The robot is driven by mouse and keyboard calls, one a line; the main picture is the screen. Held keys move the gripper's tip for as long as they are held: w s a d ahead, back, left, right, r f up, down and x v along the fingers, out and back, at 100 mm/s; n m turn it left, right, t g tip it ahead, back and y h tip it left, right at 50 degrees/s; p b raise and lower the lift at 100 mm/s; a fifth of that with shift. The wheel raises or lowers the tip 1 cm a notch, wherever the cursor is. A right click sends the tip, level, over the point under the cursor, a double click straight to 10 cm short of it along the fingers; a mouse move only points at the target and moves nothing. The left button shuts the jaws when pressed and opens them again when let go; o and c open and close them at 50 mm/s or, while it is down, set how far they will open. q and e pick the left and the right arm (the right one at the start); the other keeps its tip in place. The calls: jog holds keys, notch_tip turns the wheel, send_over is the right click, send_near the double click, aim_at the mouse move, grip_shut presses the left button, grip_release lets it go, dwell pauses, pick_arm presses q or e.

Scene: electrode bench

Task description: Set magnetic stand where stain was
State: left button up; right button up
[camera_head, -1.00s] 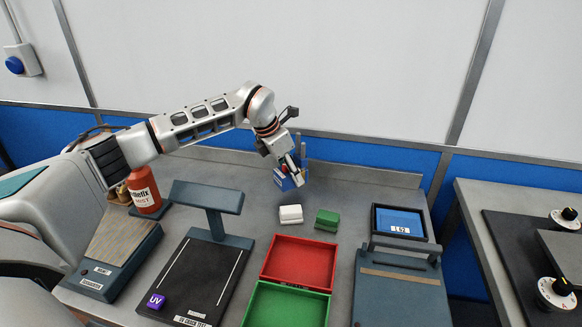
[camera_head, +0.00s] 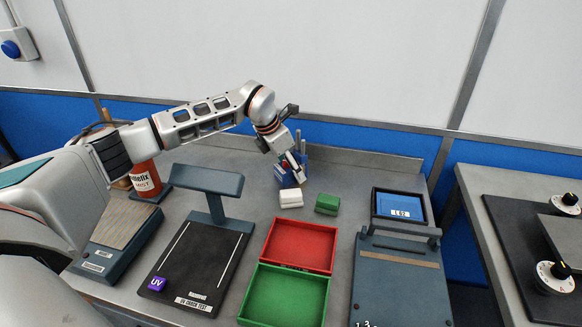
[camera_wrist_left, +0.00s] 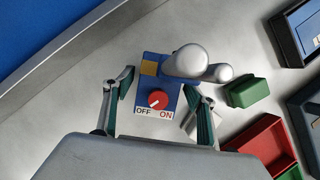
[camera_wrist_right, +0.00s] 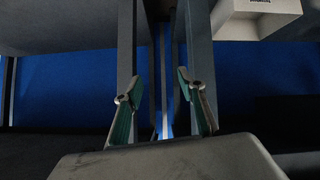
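The magnetic stand (camera_head: 288,178) is a blue block with a silver post, standing at the back of the grey bench. My left gripper (camera_head: 293,170) is at the stand. In its wrist view the left gripper (camera_wrist_left: 158,80) has its fingers apart on either side of the block, with a narrow gap showing at the left. My right gripper (camera_wrist_right: 157,75) is open and empty, away from the bench top. I see no stain.
White (camera_head: 291,199) and green (camera_head: 327,204) blocks lie just in front of the stand. Red (camera_head: 331,247) and green (camera_head: 327,297) trays are nearer. Bare bench lies right of the stand.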

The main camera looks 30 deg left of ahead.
pick_arm(q)
jog(key=shift+r, duration=0.2)
jog(key=p+v, duration=0.1)
jog(key=v, duration=0.9)
jog(key=shift+p+v, duration=0.3)
jog(key=shift+v, duration=0.6)
pick_arm(e)
jog(key=shift+s+a+r, duration=0.2)
jog(key=shift+s+r, duration=0.05)
